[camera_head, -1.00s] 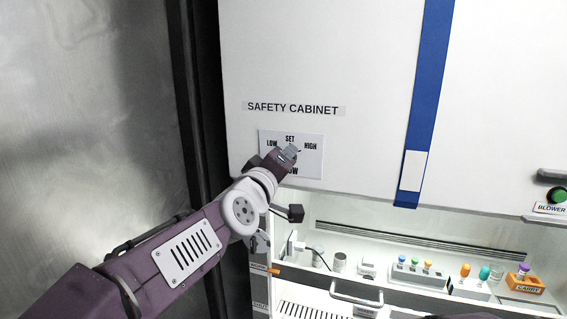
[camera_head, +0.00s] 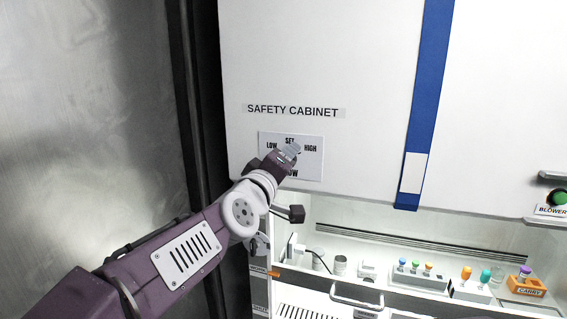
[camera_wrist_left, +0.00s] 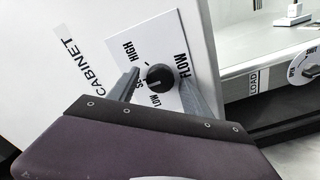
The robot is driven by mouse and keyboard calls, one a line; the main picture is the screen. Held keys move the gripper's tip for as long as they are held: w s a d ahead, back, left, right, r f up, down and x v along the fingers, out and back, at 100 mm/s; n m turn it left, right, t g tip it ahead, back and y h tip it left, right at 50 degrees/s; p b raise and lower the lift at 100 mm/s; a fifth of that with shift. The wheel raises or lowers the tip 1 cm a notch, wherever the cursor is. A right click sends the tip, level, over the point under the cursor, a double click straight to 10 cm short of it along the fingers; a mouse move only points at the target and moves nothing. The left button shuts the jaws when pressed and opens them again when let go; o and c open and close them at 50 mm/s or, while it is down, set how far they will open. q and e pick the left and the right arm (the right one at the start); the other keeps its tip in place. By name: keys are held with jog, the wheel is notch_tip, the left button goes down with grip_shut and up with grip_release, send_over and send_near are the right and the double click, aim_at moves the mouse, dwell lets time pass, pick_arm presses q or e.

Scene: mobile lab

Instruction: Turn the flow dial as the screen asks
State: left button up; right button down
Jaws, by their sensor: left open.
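The flow dial (camera_wrist_left: 160,77) is a round black knob on a white plate (camera_head: 312,168) marked LOW, SET, HIGH and FLOW, on the safety cabinet's front. In the head view my left gripper (camera_head: 290,152) is at the plate and hides the knob. In the left wrist view its two grey fingers (camera_wrist_left: 158,80) stand open on either side of the knob; I cannot tell whether they touch it. The knob's exact pointing direction is hard to read. No screen with a request is legible. My right gripper is not in view.
A blue strip (camera_head: 431,85) runs down the cabinet front. Below is the lit work space with a handle (camera_head: 356,299), several capped tubes in racks and an orange CARRY holder (camera_head: 527,286). A green BLOWER button (camera_head: 558,196) is at right. A metal wall (camera_head: 80,120) stands at left.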

pick_arm(q)
jog(key=p+v, duration=0.7)
jog(key=v, duration=0.2)
